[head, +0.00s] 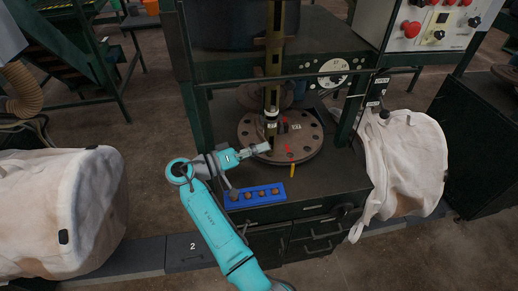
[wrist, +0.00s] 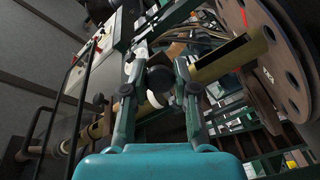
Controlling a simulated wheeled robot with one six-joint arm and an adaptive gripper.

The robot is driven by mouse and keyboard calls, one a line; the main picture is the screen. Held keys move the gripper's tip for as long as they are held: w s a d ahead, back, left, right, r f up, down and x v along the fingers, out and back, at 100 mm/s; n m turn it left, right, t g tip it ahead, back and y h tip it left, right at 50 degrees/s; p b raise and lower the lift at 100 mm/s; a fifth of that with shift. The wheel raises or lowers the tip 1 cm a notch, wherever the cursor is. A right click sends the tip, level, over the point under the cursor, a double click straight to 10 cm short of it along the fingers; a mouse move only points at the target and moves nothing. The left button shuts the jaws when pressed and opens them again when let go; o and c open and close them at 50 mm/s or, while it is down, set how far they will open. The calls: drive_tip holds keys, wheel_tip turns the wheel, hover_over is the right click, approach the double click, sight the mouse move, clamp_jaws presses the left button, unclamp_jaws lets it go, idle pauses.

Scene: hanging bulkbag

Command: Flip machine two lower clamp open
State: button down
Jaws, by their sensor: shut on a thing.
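The machine marked 2 has an upright brass-coloured post (head: 273,68) above a round flange plate (head: 303,135) with holes. A black and white clamp (head: 270,122) sits low on the post. In the head view my gripper (head: 266,147) reaches from the left to the foot of the post. In the wrist view my gripper (wrist: 160,62) has a finger on each side of the dark and white clamp part (wrist: 160,82), with the post (wrist: 222,62) running behind. The jaws are shut on the clamp. The exact contact and the clamp's latch position are hard to make out.
A blue tray (head: 256,195) with several round brown pieces lies on the machine's bench below my arm. Red and yellow markers (head: 291,162) stand at the plate's front. Pale bulk bags hang at left (head: 72,205) and right (head: 405,165). Green frame posts flank the plate.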

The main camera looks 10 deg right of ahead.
drive_tip(key=shift+w, duration=0.1)
drive_tip(key=c, duration=0.9)
unclamp_jaws()
drive_tip(key=shift+d, duration=0.1)
drive_tip(key=shift+o, duration=0.2)
wheel_tip(320, 180, up, 10)
